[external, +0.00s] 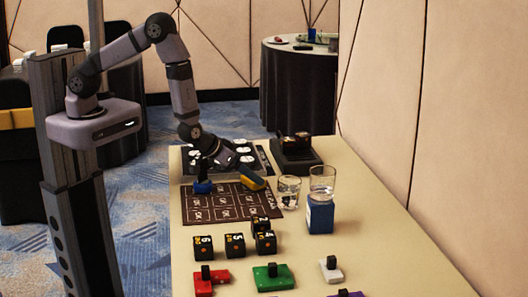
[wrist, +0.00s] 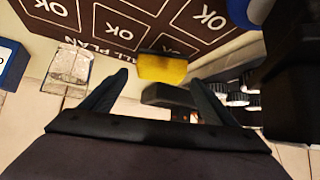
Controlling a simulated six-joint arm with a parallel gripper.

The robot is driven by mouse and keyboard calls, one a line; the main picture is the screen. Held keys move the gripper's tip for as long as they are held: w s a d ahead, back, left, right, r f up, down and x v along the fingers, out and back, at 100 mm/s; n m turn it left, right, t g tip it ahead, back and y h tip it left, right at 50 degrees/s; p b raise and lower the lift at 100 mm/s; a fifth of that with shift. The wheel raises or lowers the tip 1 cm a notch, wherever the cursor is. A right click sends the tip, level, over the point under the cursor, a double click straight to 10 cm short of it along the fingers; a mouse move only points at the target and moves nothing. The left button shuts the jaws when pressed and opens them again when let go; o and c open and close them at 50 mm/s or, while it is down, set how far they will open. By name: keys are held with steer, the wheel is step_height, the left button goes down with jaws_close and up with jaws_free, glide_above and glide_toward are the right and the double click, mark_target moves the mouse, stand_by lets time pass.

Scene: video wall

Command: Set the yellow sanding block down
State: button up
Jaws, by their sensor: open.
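The yellow sanding block (external: 252,181) has a dark top and lies tilted in the picture at the right edge of the dark plan mat (external: 224,213). In the wrist view the yellow block (wrist: 163,68) is just beyond and between my fingertips, its yellow face towards me. My gripper (external: 238,166) reaches down from the upper left, close to the block. In the wrist view my gripper (wrist: 158,82) has its two fingers spread apart, with a visible gap to the block. Whether the block's underside rests fully on the mat is hard to tell.
A glass (external: 289,191) stands right of the block, and another glass (external: 322,180) stands on a blue box (external: 320,215). A blue knobbed block (external: 203,187) is on the mat's left. Several dark dice (external: 235,245) and coloured knobbed blocks (external: 272,277) are nearer. The table's right side is clear.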

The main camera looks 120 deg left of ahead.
steer(key=v, duration=1)
steer(key=shift+d+r, duration=0.15)
steer(key=shift+d, duration=0.1)
steer(key=shift+s, duration=0.15)
steer(key=w+d+r+m+t+h, duration=0.1)
steer(key=d+m+h, duration=0.1)
steer(key=d, duration=0.4)
steer(key=w+d+r+m+h, duration=0.1)
steer(key=w+d+m+h, duration=0.15)
steer(key=d, duration=0.35)
steer(key=d+r+m+t+h, duration=0.1)
steer(key=d+r+m+h, duration=0.15)
steer(key=d, duration=0.35)
steer(key=s+d+r+m+g, duration=0.2)
steer(key=s+d+m, duration=0.1)
steer(key=s, duration=0.5)
steer(key=s+d+r+m+g+h, duration=0.1)
steer(key=s+d+m+g, duration=0.2)
steer(key=s, duration=0.4)
steer(key=shift+s+r+g+h, duration=0.3)
steer(key=shift+s+r, duration=0.1)
